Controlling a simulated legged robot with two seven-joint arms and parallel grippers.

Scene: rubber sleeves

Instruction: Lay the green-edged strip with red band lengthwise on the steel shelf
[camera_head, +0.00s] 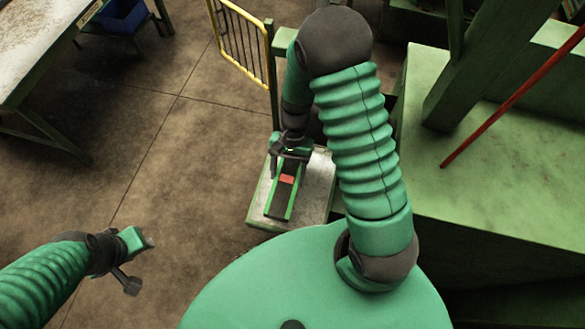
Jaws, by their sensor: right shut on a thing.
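The green-edged strip (282,201) is dark in the middle with green long edges and a red band (287,179) across it. It lies lengthwise over the steel shelf (316,192), a small grey metal plate; whether it touches the surface all along cannot be told. My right gripper (289,160) is shut on the far end of the strip, and its fingers partly hide that end. My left gripper (138,262) is at the lower left, away from the strip and over the floor; its finger gap is unclear.
A yellow barred gate (240,45) stands behind the shelf. A green machine bed (480,180) with a slanting red rod (510,98) is at the right. A worn workbench (40,40) is at the upper left, with a blue bin (122,18) nearby. The floor between is clear.

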